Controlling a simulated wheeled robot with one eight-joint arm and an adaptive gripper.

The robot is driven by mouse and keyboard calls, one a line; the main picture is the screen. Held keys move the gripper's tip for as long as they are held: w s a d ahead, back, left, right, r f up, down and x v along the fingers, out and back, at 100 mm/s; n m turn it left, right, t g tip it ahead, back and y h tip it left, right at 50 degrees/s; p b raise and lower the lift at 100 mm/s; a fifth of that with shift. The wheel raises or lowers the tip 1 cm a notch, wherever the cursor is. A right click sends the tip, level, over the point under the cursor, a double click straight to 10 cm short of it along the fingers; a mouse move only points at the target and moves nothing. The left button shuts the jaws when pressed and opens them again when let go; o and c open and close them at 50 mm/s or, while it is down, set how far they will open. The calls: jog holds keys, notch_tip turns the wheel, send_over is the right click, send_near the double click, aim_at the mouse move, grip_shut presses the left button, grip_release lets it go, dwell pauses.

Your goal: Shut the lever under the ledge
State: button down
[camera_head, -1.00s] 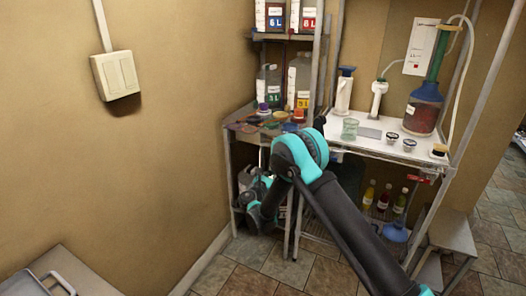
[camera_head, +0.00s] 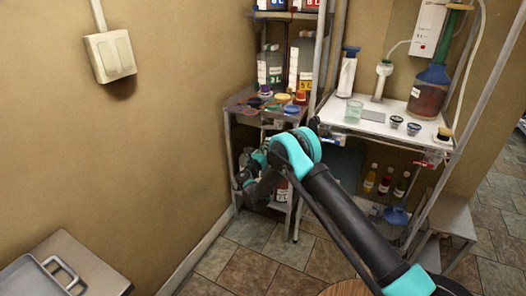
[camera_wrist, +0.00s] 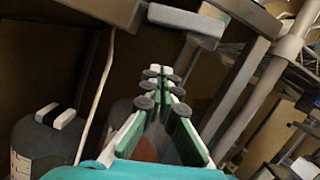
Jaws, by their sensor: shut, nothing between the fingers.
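My gripper (camera_wrist: 163,82) shows in the wrist view with its dark-padded fingers closed together and nothing between them. Its tips point at the space below a grey ledge (camera_wrist: 104,9). A pale bar (camera_wrist: 186,19) lies just under that ledge, beyond the fingertips and apart from them; it looks like the lever, but I cannot tell its angle. In the head view my wrist is at the left shelf unit, under its top board (camera_head: 243,103), and my own arm hides part of that area. The fingertips cannot be made out there.
Small coloured lids lie on the left shelf. Open tiled floor lies in front.

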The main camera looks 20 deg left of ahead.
aim_at(266, 128)
jog(key=shift+a+r, duration=0.2)
jog(key=shift+r, duration=0.8)
jog(key=shift+a+r, duration=0.2)
jog(key=shift+r, duration=0.75)
jog(key=shift+r, duration=0.1)
jog(key=shift+a+r+m+h, duration=0.3)
jog(key=shift+a+r+m, duration=0.2)
jog(key=shift+r+m, duration=0.35)
jog(key=shift+r, duration=0.1)
